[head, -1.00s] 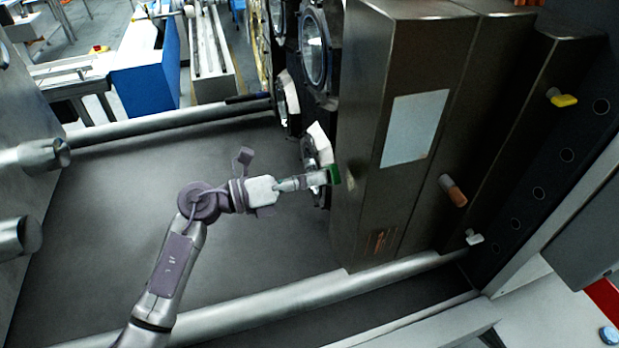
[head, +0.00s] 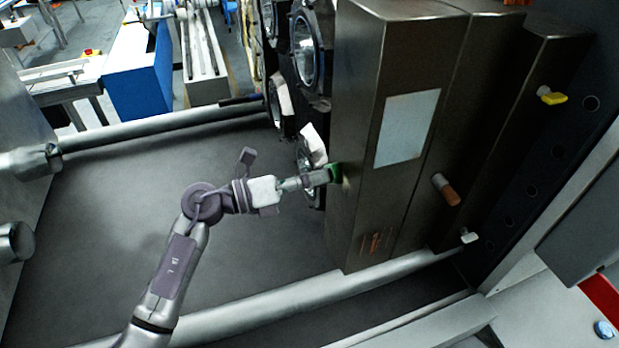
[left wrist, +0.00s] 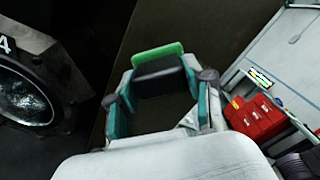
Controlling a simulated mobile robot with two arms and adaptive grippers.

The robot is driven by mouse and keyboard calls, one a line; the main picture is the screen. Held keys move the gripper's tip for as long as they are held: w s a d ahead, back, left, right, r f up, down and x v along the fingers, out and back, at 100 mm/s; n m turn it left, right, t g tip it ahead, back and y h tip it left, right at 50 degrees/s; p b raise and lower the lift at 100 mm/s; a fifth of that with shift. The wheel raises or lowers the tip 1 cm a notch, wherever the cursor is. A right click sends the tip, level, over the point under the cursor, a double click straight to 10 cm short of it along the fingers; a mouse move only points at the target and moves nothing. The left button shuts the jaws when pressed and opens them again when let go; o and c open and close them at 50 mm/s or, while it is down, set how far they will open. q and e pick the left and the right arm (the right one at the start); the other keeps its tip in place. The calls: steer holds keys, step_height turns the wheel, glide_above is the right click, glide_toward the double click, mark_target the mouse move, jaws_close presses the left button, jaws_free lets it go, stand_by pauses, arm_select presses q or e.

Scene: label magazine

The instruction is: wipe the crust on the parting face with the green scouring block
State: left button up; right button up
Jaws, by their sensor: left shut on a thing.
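The green scouring block (head: 335,173) is in my left gripper (head: 321,177) at the left-hand face of the tall dark metal mold (head: 356,120). In the head view the block's edge meets that face; firm contact cannot be told. A small pale yellowish patch, seemingly the crust (head: 346,184), shows on the face just right of and below the block, which may cover part of it. In the left wrist view the green block (left wrist: 158,54) sticks up beyond a dark pad between the fingers (left wrist: 160,85), with the dark face behind it. My right gripper is not in view.
Round glass-fronted units (head: 307,50) stand close behind the gripper, with a white flap (head: 314,142) near the wrist. Steel tie bars (head: 260,303) run in front and behind. A yellow-tipped fitting (head: 552,96) and an orange-tipped one (head: 446,190) project from the mold.

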arm_select(q)
steer(key=shift+d, duration=0.1)
